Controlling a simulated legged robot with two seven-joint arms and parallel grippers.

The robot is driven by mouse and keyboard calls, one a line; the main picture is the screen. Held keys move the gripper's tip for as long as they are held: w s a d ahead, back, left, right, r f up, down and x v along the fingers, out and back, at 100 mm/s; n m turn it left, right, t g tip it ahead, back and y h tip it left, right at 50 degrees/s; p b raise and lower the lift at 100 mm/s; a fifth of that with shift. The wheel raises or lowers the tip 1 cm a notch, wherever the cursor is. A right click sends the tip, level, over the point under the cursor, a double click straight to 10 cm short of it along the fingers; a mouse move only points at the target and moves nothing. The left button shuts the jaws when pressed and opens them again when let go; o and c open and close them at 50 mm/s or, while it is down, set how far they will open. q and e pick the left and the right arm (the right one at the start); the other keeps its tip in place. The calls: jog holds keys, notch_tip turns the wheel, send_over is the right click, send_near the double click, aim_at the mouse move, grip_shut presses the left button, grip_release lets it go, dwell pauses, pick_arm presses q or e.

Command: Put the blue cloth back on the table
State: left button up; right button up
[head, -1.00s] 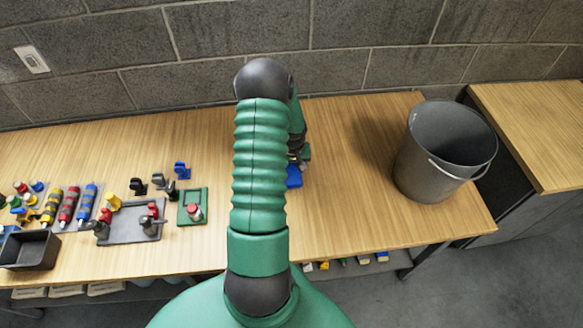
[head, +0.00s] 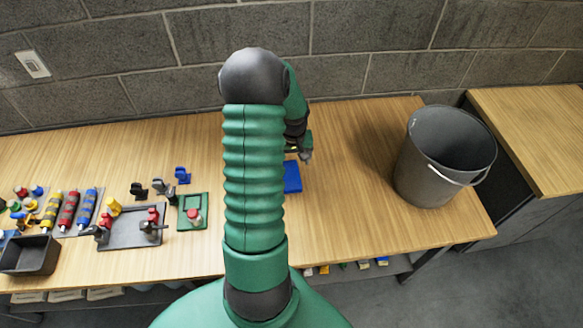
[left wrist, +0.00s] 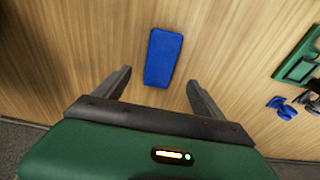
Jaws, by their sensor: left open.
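The blue cloth (head: 292,177) lies flat on the wooden table, partly hidden by my left arm in the head view. In the left wrist view the blue cloth (left wrist: 162,57) is a whole rectangle on the wood, ahead of the fingertips and between their lines. My left gripper (head: 304,156) is above the table near the cloth's far end. In the left wrist view the left gripper (left wrist: 158,78) has its two fingers spread wide with nothing between them. My right gripper is not in view.
A grey bucket (head: 420,170) stands on the table (head: 340,215) at the right. At the left are a black bin (head: 30,256), a grey tray (head: 130,236), a green fixture (head: 187,221) and several coloured tools. The table between the cloth and the bucket is clear.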

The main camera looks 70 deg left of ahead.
pick_arm(q)
jog(key=w+d+r+m+t, duration=0.1)
jog(key=w+d+r+m, duration=0.3)
jog(key=d, duration=0.6)
jog(key=w+d+r+m, duration=0.1)
jog(key=w+d+m, duration=0.3)
jog(key=d, duration=0.6)
jog(key=s+d+r+m+t+h, duration=0.1)
jog(key=d+m, duration=0.5)
jog(key=d, duration=1.1)
jog(key=shift+s+d+r+m+h, duration=0.3)
jog(key=shift+s+r+h, duration=0.1)
jog(key=shift+s+r, duration=0.05)
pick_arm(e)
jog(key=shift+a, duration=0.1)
